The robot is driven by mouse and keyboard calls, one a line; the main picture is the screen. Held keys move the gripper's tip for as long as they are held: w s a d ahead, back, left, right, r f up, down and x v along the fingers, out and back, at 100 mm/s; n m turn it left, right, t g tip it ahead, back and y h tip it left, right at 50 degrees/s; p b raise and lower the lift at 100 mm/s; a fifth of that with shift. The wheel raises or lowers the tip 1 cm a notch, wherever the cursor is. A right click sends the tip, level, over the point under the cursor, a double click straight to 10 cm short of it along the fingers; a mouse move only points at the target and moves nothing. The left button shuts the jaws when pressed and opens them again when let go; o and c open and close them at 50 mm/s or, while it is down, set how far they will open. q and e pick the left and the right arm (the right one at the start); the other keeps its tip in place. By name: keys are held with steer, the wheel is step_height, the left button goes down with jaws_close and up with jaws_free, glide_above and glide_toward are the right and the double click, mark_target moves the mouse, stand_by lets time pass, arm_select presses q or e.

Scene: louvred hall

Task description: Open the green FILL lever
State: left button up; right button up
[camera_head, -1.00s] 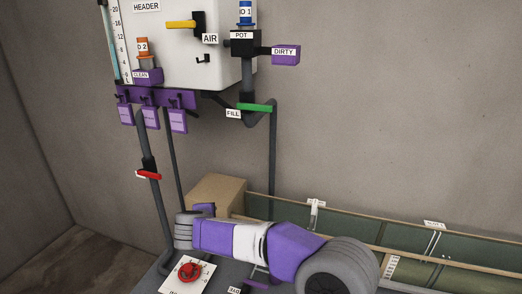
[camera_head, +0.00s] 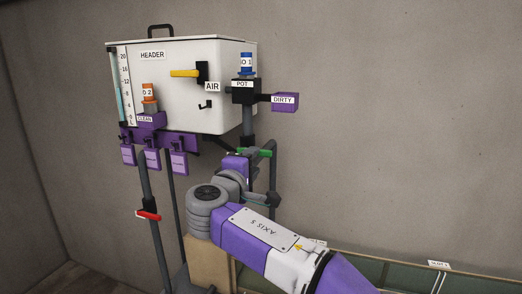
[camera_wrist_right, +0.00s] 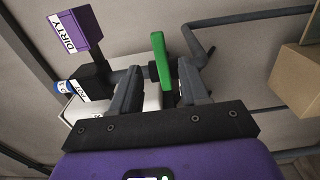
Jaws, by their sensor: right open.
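The green FILL lever (camera_head: 264,153) sits on the pipe below the pot, under the right side of the header tank. My right arm reaches up to it in the head view, and my right gripper (camera_wrist_right: 158,72) partly covers the lever and hides the FILL label. In the right wrist view the green lever (camera_wrist_right: 160,52) stands between the tips of my open fingers, with a gap visible on each side. Contact cannot be made out. My left gripper is not in view.
The white header tank (camera_head: 150,85) carries a yellow AIR lever (camera_head: 184,73). A purple DIRTY box (camera_head: 285,102) sticks out to the right of the black pot (camera_head: 245,92). A red lever (camera_head: 148,215) is on the left pipe. A cardboard box (camera_head: 207,262) stands below my arm.

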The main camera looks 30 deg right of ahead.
mark_target(260, 154)
steer(key=p+x, duration=0.2)
steer(key=x, duration=0.3)
steer(key=shift+w+d, duration=0.1)
steer(key=shift+w, duration=0.05)
steer(key=shift+w+d+f, duration=0.1)
steer(key=shift+w+d, duration=0.1)
jaws_close()
stand_by(1.2)
